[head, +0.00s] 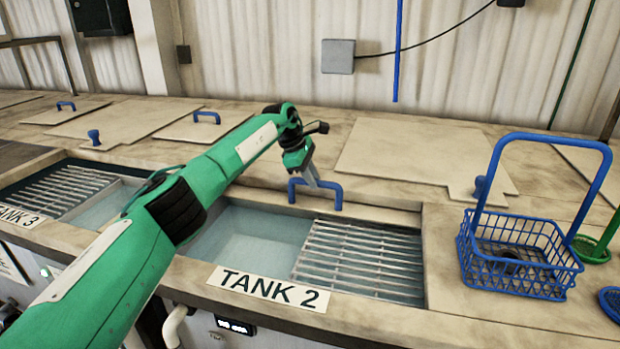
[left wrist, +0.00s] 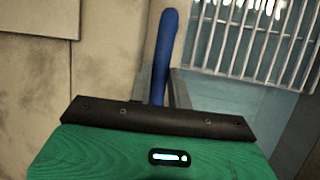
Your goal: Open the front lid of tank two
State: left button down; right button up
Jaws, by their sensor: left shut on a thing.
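Tank two, marked by the TANK 2 label (head: 268,288), has its front opening uncovered. Water (head: 245,240) shows on the left and a metal grate (head: 360,258) on the right. A blue bar handle (head: 336,196) stands at the far edge of this opening. My left gripper (head: 313,178) is shut on the handle from above. In the left wrist view the blue handle (left wrist: 166,50) rises between the fingers, with the grate (left wrist: 262,35) beyond. How much of the front lid lies behind the handle I cannot tell. My right gripper is not in view.
A pale lid with a blue knob (head: 479,187) lies flat behind tank two. A blue wire basket (head: 520,262) stands right of the opening. Tank three (head: 65,190) is open on the left. A blue rod (head: 398,50) hangs at the back.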

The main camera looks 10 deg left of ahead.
pick_arm(q)
jog(key=shift+w+r, duration=0.1)
jog(key=shift+w, duration=0.3)
jog(key=c, duration=1.3)
grip_release()
